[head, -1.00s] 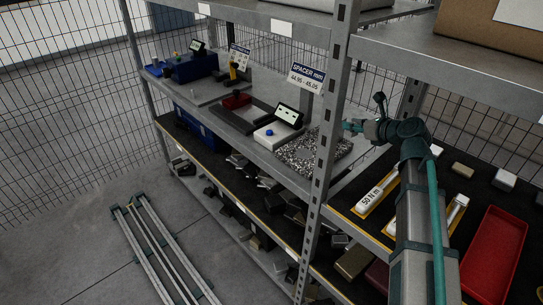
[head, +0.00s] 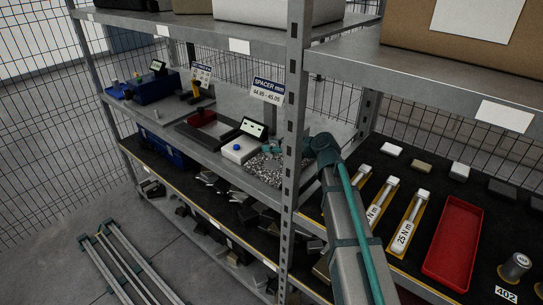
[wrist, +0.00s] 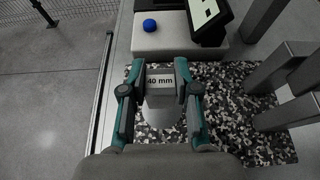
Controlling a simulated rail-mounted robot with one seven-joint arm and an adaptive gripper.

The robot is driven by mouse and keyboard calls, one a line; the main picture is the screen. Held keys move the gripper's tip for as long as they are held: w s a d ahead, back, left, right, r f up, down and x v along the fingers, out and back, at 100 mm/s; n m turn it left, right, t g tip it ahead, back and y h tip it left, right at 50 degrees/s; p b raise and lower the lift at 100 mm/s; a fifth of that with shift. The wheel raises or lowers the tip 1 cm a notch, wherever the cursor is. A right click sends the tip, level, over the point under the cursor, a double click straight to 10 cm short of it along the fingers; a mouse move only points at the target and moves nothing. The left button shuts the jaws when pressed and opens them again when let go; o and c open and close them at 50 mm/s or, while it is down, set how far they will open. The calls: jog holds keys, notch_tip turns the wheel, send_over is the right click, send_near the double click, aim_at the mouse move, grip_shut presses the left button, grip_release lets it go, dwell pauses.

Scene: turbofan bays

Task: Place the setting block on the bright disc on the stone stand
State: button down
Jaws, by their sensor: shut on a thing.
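In the wrist view the setting block (wrist: 160,81), a grey block marked "40 mm", is held between my gripper's two teal-sided fingers (wrist: 160,92). A pale rounded surface (wrist: 160,115), which looks like the bright disc, shows just below the block. I cannot tell whether the block touches it. Around it lies the speckled black-and-white stone stand (wrist: 225,105). In the head view the stone stand (head: 264,171) sits on the middle shelf, left of the upright post. My gripper (head: 272,148) is over it, too small there to show the block clearly.
A white box with a blue button (head: 238,149) and a small dark display (head: 254,128) stands beside the stone stand. Grey bars (wrist: 285,70) rise at the right in the wrist view. The shelf post (head: 296,130) stands close to my arm. A red tray (head: 454,247) is at right.

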aim_at(272, 156)
jog(key=shift+f+p, duration=0.3)
jog(key=shift+f, duration=1.75)
jog(key=shift+f, duration=0.1)
jog(key=c, duration=0.9)
grip_release()
jog(key=shift+o, duration=0.2)
jog(key=b+v, duration=0.2)
jog(key=v, duration=1)
jog(key=shift+d, duration=0.15)
